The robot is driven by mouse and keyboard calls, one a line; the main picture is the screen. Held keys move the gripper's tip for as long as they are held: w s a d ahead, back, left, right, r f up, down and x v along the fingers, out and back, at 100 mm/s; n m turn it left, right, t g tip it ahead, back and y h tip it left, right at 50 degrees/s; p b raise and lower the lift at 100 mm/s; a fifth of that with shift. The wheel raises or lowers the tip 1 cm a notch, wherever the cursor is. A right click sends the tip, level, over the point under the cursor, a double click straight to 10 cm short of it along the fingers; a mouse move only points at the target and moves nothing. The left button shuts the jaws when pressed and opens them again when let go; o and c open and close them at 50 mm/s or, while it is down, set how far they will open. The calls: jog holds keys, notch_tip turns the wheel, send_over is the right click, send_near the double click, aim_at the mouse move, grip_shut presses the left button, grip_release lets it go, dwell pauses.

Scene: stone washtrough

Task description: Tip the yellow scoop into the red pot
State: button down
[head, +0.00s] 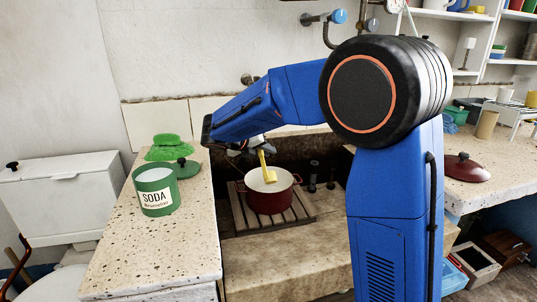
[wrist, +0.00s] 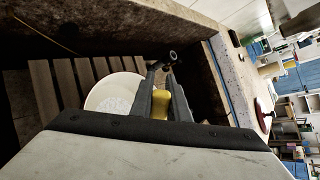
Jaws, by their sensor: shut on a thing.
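The red pot (head: 269,201), pale inside, stands on a slatted wooden rack in the stone trough. The yellow scoop (head: 264,162) is tilted, its handle up and its lower end over the pot's mouth. My gripper (head: 258,147) is shut on its upper part above the pot. In the wrist view, a yellow part of the scoop (wrist: 161,103) shows between the fingers of my gripper (wrist: 162,88). The pot's pale inside (wrist: 97,92) lies beside and below them, with a whiter patch in it. The scoop's contents cannot be made out.
The green SODA canister (head: 155,195) stands open on the left counter, white inside. Its green lid (head: 187,169) and a green cloth-like thing (head: 168,147) lie behind it. Slatted wood (head: 240,214) surrounds the pot's base. A dark red lid (head: 466,168) lies on the right counter.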

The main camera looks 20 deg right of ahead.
jog(key=shift+s+d+r+m+t+h, duration=0.1)
jog(key=shift+s+r+m+t+h, duration=0.2)
jog(key=shift+s+r+m+t, duration=0.7)
jog(key=shift+s+r+m+t+h, duration=0.35)
jog(key=shift+s+t, duration=0.45)
jog(key=shift+s, duration=0.65)
jog(key=shift+s+d+r+m+t+h, duration=0.1)
jog(key=shift+s+r+m+t+h, duration=0.15)
jog(key=shift+s+r+m+t, duration=0.55)
jog(key=shift+s+a+f, duration=0.1)
jog(key=shift+s+f, duration=0.1)
jog(key=shift+s, duration=0.2)
